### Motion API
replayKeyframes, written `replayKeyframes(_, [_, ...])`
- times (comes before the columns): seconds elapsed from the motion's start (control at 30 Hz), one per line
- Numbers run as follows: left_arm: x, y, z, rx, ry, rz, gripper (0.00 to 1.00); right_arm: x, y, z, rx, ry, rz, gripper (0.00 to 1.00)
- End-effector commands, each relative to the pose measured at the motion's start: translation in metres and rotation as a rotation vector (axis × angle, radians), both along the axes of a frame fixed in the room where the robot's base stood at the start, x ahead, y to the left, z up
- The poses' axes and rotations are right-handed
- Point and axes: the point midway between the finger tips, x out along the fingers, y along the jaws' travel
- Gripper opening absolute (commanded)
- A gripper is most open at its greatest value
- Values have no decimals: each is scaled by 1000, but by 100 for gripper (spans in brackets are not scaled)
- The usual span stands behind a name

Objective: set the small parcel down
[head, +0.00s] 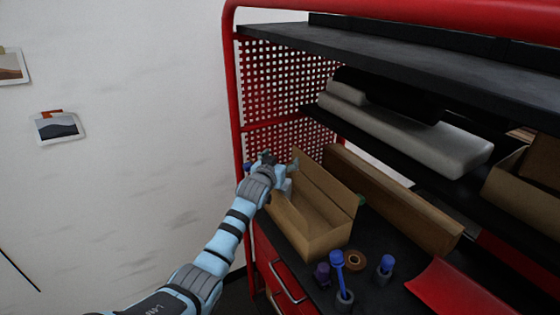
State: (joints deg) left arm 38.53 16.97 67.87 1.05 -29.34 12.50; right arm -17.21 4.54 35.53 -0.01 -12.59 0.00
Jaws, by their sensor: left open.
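My left gripper (284,173) is at the left end of an open cardboard box (318,232) on the dark worktop. The gripper is open, with its fingers close to the box's rim. I cannot tell whether they touch it. I cannot pick out a small parcel for certain; the gripper and the near box wall hide part of the box's inside. My right gripper is not in view.
A long brown board or box (395,205) stands behind the open box. A tape roll (355,260), blue-topped items (386,265) and a red sheet (455,290) lie to the right. Shelves (400,60) overhang the worktop; a red perforated panel (285,80) closes the left end.

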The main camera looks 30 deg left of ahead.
Motion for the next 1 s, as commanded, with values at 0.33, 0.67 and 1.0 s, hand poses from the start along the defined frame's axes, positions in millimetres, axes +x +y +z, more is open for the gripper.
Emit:
replayKeyframes(0.33, [-28, -6, 19, 3, 0, -1, 70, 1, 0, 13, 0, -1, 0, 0])
replayKeyframes(0.67, [-102, -23, 33, 2, 0, 1, 70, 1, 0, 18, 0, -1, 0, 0])
replayKeyframes(1.0, [-115, -26, 36, 0, 0, 0, 70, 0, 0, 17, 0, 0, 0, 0])
